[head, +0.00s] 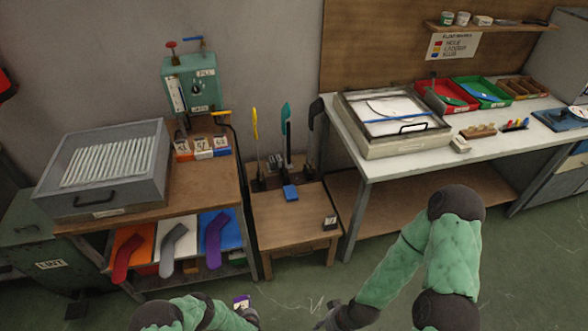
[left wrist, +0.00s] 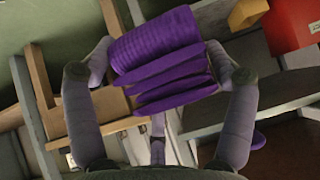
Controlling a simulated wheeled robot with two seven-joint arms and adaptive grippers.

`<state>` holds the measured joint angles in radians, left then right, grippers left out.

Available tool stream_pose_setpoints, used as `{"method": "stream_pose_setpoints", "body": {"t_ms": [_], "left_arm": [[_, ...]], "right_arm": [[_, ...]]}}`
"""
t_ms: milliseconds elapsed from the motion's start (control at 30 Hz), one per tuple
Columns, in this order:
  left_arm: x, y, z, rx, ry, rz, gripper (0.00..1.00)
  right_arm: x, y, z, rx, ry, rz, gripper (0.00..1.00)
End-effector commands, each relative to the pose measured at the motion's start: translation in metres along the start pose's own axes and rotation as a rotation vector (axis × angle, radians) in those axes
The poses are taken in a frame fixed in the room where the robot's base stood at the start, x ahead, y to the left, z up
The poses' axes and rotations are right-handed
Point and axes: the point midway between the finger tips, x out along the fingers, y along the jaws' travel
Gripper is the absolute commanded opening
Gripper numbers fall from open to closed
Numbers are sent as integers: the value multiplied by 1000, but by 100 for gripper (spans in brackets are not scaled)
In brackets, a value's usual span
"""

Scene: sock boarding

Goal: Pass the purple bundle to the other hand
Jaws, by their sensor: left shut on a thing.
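The purple bundle (left wrist: 165,62), a stack of folded ribbed fabric, fills the space between the fingers of my left gripper (left wrist: 160,72) in the left wrist view. The fingers press on it from both sides. In the head view the bundle (head: 241,300) is a small purple and white patch at the bottom, at the end of my left arm. My right gripper (head: 328,319) is low in the head view, to the right of the bundle and apart from it. It is dark and cut by the frame edge, so its fingers are unclear.
A low wooden table (head: 300,222) with a blue block (head: 290,193) stands ahead. A white workbench (head: 370,163) is on the right. Green floor lies between.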

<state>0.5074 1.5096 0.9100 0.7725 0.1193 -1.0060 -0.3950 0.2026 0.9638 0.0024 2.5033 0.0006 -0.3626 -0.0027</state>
Motion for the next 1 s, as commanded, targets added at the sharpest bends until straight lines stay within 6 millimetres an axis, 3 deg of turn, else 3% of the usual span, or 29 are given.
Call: {"method": "stream_pose_setpoints", "body": {"t_ms": [467,700,1000], "left_arm": [[-22,2,-23,17,1,16,49],[-44,4,-47,34,3,34,49],[-89,7,-94,67,5,67,49]], "right_arm": [[0,0,0,0,0,0,40],[0,0,0,0,0,0,40],[0,0,0,0,0,0,40]]}}
